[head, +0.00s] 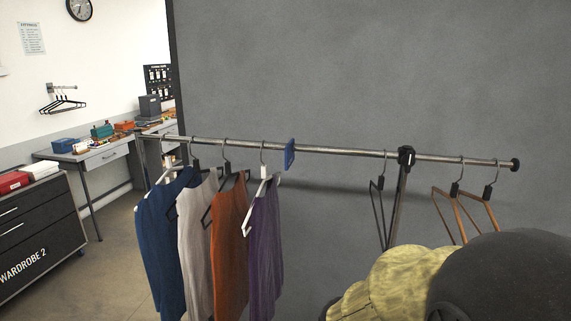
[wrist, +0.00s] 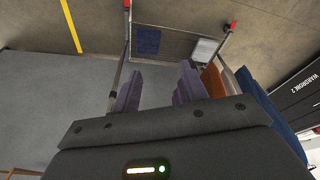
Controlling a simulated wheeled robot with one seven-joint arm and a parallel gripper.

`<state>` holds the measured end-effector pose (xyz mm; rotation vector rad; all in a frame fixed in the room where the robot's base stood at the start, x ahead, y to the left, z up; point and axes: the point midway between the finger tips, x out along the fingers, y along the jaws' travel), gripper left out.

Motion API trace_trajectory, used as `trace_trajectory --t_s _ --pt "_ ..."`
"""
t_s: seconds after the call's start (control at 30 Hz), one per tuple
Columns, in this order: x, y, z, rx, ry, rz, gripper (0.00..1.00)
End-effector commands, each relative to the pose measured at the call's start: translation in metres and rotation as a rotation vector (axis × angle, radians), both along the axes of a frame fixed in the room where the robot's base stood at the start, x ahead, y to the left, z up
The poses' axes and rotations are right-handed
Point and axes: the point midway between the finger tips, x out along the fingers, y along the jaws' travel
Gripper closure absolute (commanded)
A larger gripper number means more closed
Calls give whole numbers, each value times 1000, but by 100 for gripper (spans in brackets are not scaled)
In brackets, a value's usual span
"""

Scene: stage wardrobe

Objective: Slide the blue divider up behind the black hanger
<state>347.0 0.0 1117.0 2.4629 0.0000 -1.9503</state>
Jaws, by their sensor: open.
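The blue divider (head: 289,153) is a small flat plate upright on the metal rail (head: 340,151), just right of the white hanger (head: 262,173). An empty black hanger (head: 377,185) hangs farther right, just left of the black rail clamp. Bare rail lies between divider and hanger. My gripper (wrist: 160,88) is open; its dark body fills the bottom of the wrist view. Two purplish shapes stand out beyond it; I cannot tell fingers from garment there. Neither divider nor black hanger is clear in the wrist view. My gripper's fingers are not visible in the head view.
Blue, beige, rust and purple garments (head: 264,240) hang left of the divider. Two wooden hangers (head: 459,205) hang right of the rail clamp (head: 406,156). A yellowish rounded thing (head: 393,285) covers the lower right. A dark drawer cabinet (head: 40,240) stands at the left.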

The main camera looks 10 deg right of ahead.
Motion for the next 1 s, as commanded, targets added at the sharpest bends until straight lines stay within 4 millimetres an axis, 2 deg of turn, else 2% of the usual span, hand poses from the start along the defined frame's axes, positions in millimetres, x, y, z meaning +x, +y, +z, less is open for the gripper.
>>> trace_trajectory --t_s 0.17,0.27,0.47,0.57,0.77,1.0 --pt "0 0 0 0 0 0 56" --pt "1 0 0 -2 0 6 69" --pt "16 -6 7 -86 6 169 69" --pt "33 -12 15 -185 16 347 69" --pt "79 -27 37 -447 46 736 69" --pt "147 -40 79 -817 100 1148 69"
